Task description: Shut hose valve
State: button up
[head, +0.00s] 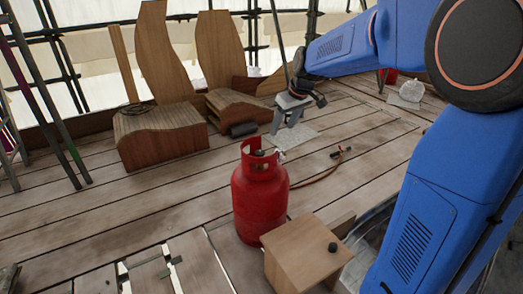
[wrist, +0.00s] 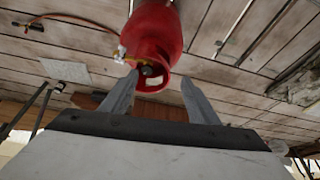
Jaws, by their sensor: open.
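A red gas cylinder (head: 259,205) stands upright on the plank floor. Its dark round valve knob (head: 259,153) sits inside the collar at the top. In the wrist view the cylinder (wrist: 155,33) hangs inverted from the top edge, with the knob (wrist: 147,71) inside the collar and a brass fitting (wrist: 121,54) beside it. An orange hose (head: 318,177) runs from the valve to the right across the planks. My gripper (head: 284,124) is open and empty, above and behind the cylinder top. In the wrist view the knob appears between the fingers (wrist: 158,82), apart from them.
A wooden box (head: 306,253) with a dark knob stands close in front of the cylinder. Curved wooden seats (head: 165,130) stand at the back left. A torch end (head: 341,152) and a grey sheet (head: 295,136) lie on the floor.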

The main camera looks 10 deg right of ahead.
jog(key=n, duration=0.1)
send_near(260, 152)
jog(key=x, duration=0.7)
jog(key=shift+f, duration=0.3)
jog(key=c, duration=1)
